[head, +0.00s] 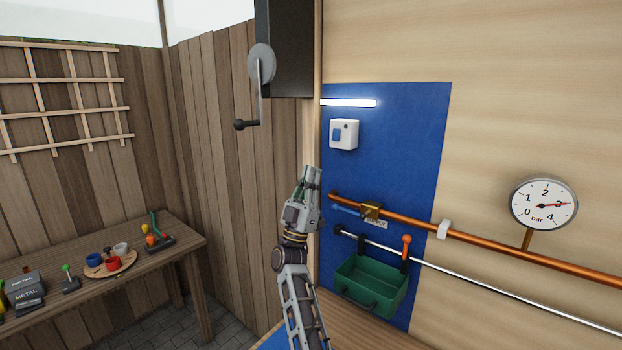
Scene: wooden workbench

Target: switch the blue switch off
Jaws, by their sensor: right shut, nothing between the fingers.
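The blue switch (337,134) is a small blue rocker on a white box (349,134), mounted on the blue wall panel (410,150). A white light bar (349,103) above it is lit. My right gripper (312,170) points upward, below and left of the switch box and apart from it in the picture. Its fingers are shut with nothing between them. Which way the rocker is tipped is too small to tell. My left gripper is not in view.
A copper pipe (480,248) with a brass valve (371,210) crosses the panel's lower part. A green bin (372,287) hangs below on a rail. A gauge (543,204) is at right, a crank (258,90) at upper left. A wooden table (185,245) with small items stands left.

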